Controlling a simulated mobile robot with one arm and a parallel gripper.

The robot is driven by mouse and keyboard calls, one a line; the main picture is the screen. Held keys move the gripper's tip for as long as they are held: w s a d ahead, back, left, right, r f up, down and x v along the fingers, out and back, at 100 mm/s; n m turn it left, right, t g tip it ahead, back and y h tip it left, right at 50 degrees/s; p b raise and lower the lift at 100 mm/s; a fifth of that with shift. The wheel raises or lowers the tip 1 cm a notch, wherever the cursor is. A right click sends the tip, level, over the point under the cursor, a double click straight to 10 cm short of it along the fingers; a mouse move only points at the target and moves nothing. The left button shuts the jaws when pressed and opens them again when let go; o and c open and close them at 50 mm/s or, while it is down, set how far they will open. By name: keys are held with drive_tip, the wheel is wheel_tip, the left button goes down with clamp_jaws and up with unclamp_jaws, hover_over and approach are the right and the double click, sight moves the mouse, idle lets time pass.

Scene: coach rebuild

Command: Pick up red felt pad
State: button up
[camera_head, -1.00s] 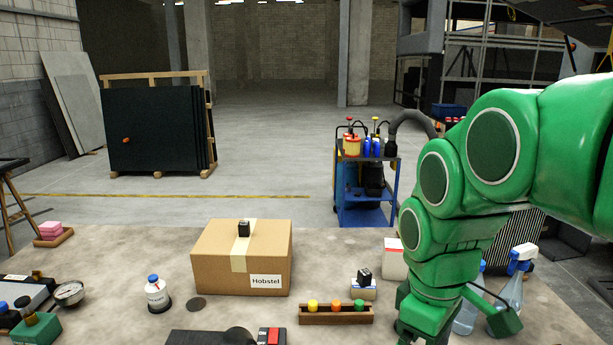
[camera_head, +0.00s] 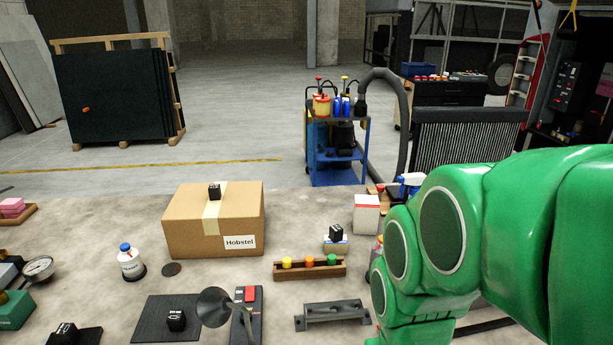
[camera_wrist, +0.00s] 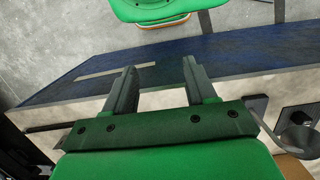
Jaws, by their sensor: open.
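I cannot single out a red felt pad with certainty. A small red piece (camera_head: 251,294) sits on a dark upright-lying strip at the front middle of the table in the head view. Pink pads (camera_head: 12,207) lie in a wooden tray at the left edge. My gripper (camera_wrist: 159,65) shows in the wrist view with its two dark fingers apart and nothing between them. A blue surface edge and grey floor show beyond the fingers. In the head view my green arm covers the right side and my gripper's fingers are not visible.
On the table (camera_head: 110,295) stand a cardboard box (camera_head: 190,235), a white bottle (camera_head: 130,263), a wooden rack with coloured knobs (camera_head: 310,270), a grey bracket (camera_head: 332,315) and a grey lamp-like cone (camera_head: 213,307). A blue cart (camera_head: 338,150) stands behind the table.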

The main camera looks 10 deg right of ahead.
wheel_tip(320, 180, down, 4)
drive_tip(key=a+n+g+h, duration=0.2)
drive_tip(key=g, duration=0.1)
drive_tip(key=w+d+f+n+h, duration=0.3)
drive_tip(key=w+d+n+h, duration=0.2)
drive_tip(key=w, duration=0.1)
drive_tip(key=w+f+n+t+h, duration=0.1)
drive_tip(key=w+n+t+h, duration=0.1)
drive_tip(key=w+n, duration=0.2)
drive_tip(key=w+a+f+n+t+h, duration=0.1)
drive_tip(key=w+n+t+h, duration=0.1)
drive_tip(key=w, duration=0.4)
drive_tip(key=w+a+f+n+t+h, duration=0.1)
drive_tip(key=w+f+n+t+h, duration=0.1)
drive_tip(key=w+n, duration=0.3)
drive_tip(key=shift+a+f+n+t, duration=0.1)
drive_tip(key=shift+n+t, duration=0.6)
drive_tip(key=shift+n, duration=0.4)
drive_tip(key=shift+x, duration=3.9)
drive_tip(key=shift+w, duration=0.1)
